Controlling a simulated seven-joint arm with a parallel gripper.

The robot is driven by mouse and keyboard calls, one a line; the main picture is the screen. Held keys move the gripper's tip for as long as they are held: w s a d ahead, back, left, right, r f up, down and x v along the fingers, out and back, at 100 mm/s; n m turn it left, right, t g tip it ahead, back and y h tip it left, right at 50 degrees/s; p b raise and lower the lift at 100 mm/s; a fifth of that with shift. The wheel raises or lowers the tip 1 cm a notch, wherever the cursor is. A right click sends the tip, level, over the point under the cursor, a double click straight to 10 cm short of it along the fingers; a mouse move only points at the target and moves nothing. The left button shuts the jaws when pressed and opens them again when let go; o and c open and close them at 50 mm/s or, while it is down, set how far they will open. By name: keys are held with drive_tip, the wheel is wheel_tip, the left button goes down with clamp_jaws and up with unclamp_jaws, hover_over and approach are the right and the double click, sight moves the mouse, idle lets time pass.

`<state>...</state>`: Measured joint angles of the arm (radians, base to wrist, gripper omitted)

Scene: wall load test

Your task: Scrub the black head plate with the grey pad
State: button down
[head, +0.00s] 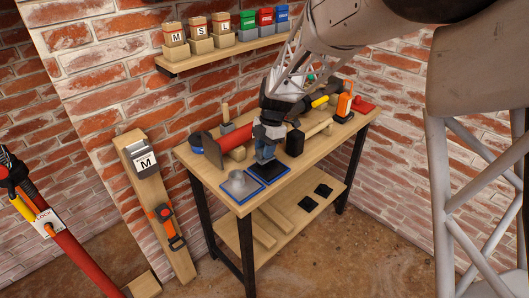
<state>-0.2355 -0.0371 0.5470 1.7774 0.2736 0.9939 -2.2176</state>
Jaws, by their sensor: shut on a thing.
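My gripper (268,132) is over the front of the wooden workbench, pointing down. It is shut on a small blue-grey block (265,152), which I take to be the grey pad; the fingers hide much of it. The black head plate (273,174) lies flat on a blue-edged mat at the bench's front edge, directly below the gripper. The held pad is at the back left part of the plate; I cannot tell whether it touches or hovers just above.
A second blue-edged mat (235,194) with a round metal piece (237,183) lies left of the plate. A wall shelf (222,52) with several boxes is above.

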drive_tip(key=shift+r, duration=0.65)
drive_tip(key=shift+w, duration=0.15)
